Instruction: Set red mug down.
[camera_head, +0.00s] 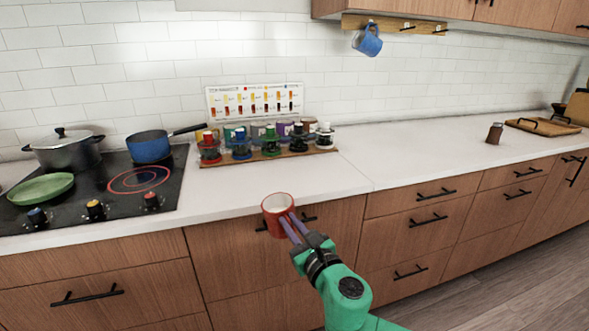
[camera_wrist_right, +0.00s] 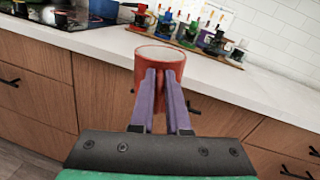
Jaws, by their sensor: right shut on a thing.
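The red mug (camera_head: 275,213) has a white inside and is held in front of the counter's front edge, before the wooden drawers. My right gripper (camera_head: 293,225) is shut on the red mug, its purple fingers on the near side. In the right wrist view the mug (camera_wrist_right: 161,62) stands roughly upright between me and the counter, with the right gripper's fingers (camera_wrist_right: 162,90) close together on it. The mug's handle cannot be made out. The white counter (camera_head: 400,165) lies behind the mug. My left gripper is not in view.
The stove (camera_head: 110,190) with a blue pan (camera_head: 148,148) is at left. A blue mug (camera_head: 368,42) hangs from a wall rack. The counter right of the spice rack is clear up to a brown shaker (camera_head: 494,133).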

